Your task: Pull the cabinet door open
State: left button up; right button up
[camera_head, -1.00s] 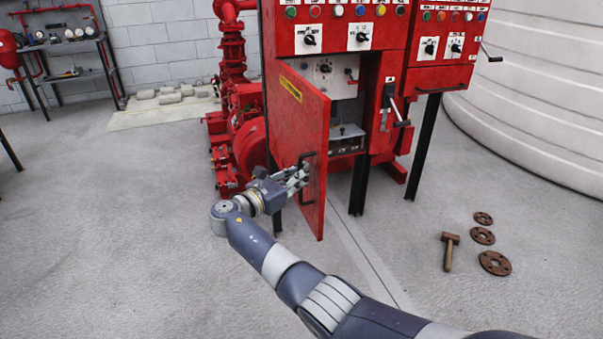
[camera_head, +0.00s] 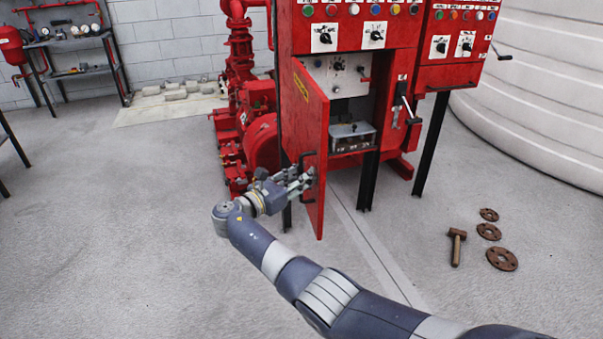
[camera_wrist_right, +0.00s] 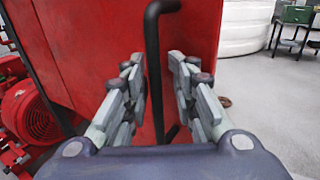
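The red cabinet door (camera_head: 305,135) stands wide open, swung out toward me from the left side of the cabinet (camera_head: 345,20). A black bar handle (camera_wrist_right: 153,60) is on the door's outer face; it runs between my right gripper's fingers in the wrist view. My right gripper (camera_head: 303,180) is at the handle, its fingers closed in on both sides of it (camera_wrist_right: 160,88). Small gaps may remain; full contact is hard to tell. The cabinet's inside shows a pale panel with knobs (camera_head: 340,72) and a metal box (camera_head: 352,137). My left gripper is out of view.
Red pump piping (camera_head: 240,60) stands left of the door. A large white tank (camera_head: 545,100) is at far right.

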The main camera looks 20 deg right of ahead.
jog(key=shift+w+r, duration=0.1)
jog(key=shift+r, duration=0.25)
jog(key=v, duration=1.2)
jog(key=shift+f, duration=0.25)
